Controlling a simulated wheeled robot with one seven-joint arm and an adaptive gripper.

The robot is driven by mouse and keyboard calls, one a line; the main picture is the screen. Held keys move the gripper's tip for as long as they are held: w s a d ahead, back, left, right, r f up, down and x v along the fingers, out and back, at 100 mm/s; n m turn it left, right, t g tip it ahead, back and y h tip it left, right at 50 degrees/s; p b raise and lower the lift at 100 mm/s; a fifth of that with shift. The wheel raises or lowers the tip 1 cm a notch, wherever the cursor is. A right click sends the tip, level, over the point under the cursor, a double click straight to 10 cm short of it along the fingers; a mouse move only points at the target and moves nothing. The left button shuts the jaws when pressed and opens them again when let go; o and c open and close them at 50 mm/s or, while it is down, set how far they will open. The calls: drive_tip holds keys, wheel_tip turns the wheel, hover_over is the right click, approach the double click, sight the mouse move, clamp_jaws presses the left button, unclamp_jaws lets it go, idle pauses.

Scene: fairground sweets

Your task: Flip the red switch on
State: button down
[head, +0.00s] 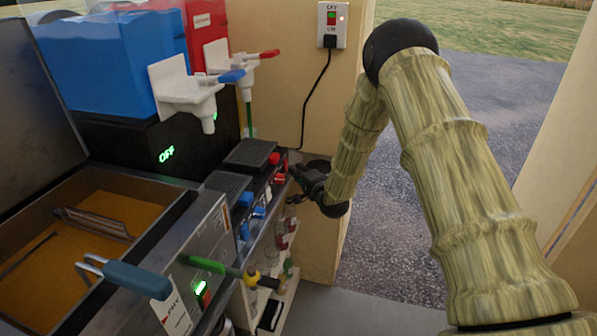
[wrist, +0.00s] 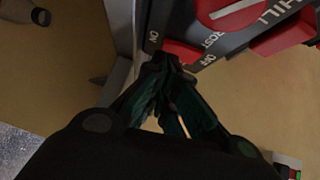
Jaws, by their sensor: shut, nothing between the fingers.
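A red switch (wrist: 183,52) shows in the wrist view on a dark panel, between the labels ON and OFF. In the head view red controls (head: 279,178) sit on the front of the red-tank drink machine. My gripper (head: 300,174) is shut and empty, in front of these controls. In the wrist view its fingertips (wrist: 165,65) are right at the lower edge of the red switch; I cannot tell whether they touch it. Which way the switch is set is unclear. The fingers hide part of the panel below it.
A blue-tank machine (head: 110,65) stands left, its display reading OFF. Blue controls (head: 245,200) sit beside the red ones. A wall socket (head: 332,22) with a cord is behind. A fryer (head: 150,205) and blue-handled basket (head: 138,278) are front left. Open ground lies right.

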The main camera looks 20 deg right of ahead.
drive_tip(key=shift+w+a+f+b, duration=0.1)
drive_tip(key=shift+a+f+b, duration=0.1)
drive_tip(key=shift+b, duration=0.2)
drive_tip(key=s+d+f+b, duration=0.1)
drive_tip(key=s+d, duration=0.4)
drive_tip(key=s, duration=0.7)
drive_tip(key=shift+d+f+b, duration=0.15)
drive_tip(key=shift+f+b, duration=0.05)
drive_tip(key=shift+b, duration=0.25)
